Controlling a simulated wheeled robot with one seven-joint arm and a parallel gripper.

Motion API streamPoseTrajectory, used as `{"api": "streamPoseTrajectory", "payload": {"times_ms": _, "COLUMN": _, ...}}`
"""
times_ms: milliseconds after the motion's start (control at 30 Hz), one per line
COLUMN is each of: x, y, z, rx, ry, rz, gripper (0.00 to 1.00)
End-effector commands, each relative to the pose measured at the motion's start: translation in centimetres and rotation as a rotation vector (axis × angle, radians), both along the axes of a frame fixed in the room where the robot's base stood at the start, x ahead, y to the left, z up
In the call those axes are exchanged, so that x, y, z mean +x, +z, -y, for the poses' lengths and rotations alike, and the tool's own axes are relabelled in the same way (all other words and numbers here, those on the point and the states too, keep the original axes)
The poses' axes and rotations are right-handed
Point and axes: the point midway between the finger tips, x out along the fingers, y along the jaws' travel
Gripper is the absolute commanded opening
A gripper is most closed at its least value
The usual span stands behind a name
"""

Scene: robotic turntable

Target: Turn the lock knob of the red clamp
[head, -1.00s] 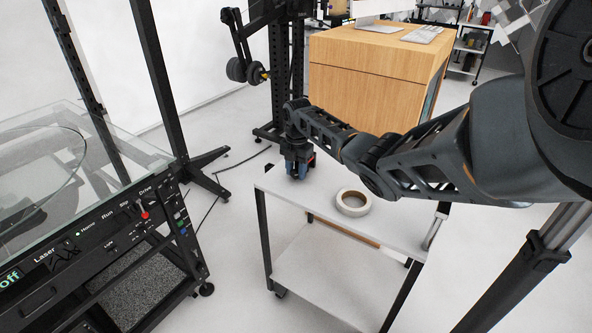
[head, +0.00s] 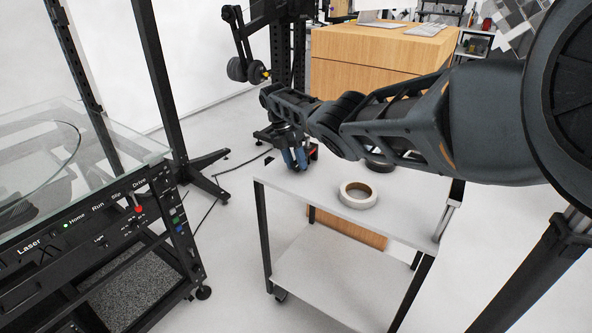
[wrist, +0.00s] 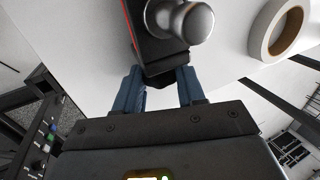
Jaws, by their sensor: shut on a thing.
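The red clamp (wrist: 160,52) shows in the wrist view as a dark body with a thin red edge. A round silver knob (wrist: 182,20) stands on its face. My gripper (wrist: 158,84) has blue fingers on both sides of the clamp's near end and is shut on it. In the head view my gripper (head: 294,160) points down at the far left corner of the white cart, with a small red part of the clamp (head: 314,152) beside it. My fingers and wrist hide most of the clamp there.
A white tape roll (head: 358,195) lies on the white cart top (head: 320,190). A dark round thing (head: 380,166) sits behind it, partly under my arm. A glass-topped machine (head: 90,150) stands left, and a wooden cabinet (head: 370,65) stands behind.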

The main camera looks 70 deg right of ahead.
Motion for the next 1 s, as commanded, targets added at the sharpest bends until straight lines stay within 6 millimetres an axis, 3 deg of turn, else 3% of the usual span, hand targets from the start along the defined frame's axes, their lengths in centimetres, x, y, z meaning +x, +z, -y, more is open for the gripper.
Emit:
{"api": "streamPoseTrajectory", "payload": {"times_ms": 433, "x": -0.01, "y": -0.09, "z": -0.14, "rx": 0.011, "ry": -0.002, "rz": -0.024, "gripper": 0.09}}
{"api": "streamPoseTrajectory", "payload": {"times_ms": 467, "x": -0.01, "y": -0.09, "z": -0.14, "rx": 0.011, "ry": -0.002, "rz": -0.024, "gripper": 0.42}}
{"api": "streamPoseTrajectory", "payload": {"times_ms": 500, "x": -0.02, "y": -0.09, "z": -0.13, "rx": 0.011, "ry": -0.002, "rz": -0.024, "gripper": 0.46}}
{"api": "streamPoseTrajectory", "payload": {"times_ms": 700, "x": 0.02, "y": -0.04, "z": -0.1, "rx": 0.009, "ry": -0.002, "rz": -0.023, "gripper": 0.65}}
{"api": "streamPoseTrajectory", "payload": {"times_ms": 1000, "x": 0.16, "y": 0.28, "z": -0.03, "rx": 0.008, "ry": -0.002, "rz": -0.023, "gripper": 0.65}}
